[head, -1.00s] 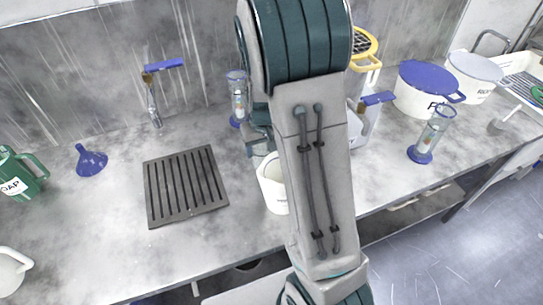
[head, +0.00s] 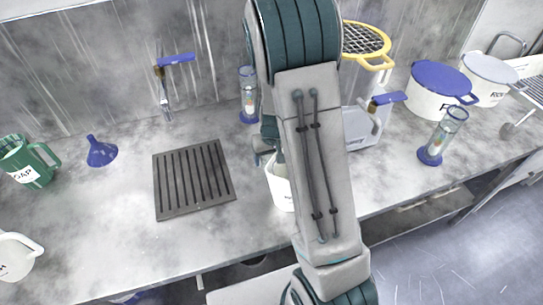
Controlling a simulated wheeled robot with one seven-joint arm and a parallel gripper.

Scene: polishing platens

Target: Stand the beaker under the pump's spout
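A white beaker-like vessel (head: 282,190) stands on the grey counter just left of my arm, which hides its right part. My gripper (head: 266,152) shows only in part, at the vessel's upper rim behind my arm. Its fingertips are hidden, so I cannot tell whether it holds the vessel. A light grey box-shaped unit (head: 362,128) with a blue-handled tap or spout (head: 386,100) stands right of my arm, its left side hidden; it may be the pump. Another blue-handled spout (head: 165,85) rises at the back wall, behind a dark slotted grate (head: 193,180).
A blue funnel (head: 101,151), a green jug (head: 27,163) and a white jug (head: 14,258) are at left. Clear cylinders with blue bases stand behind (head: 248,95) and at right (head: 441,138). Blue-lidded (head: 443,88) and white (head: 487,80) pots sit farther right. The counter around the grate is clear.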

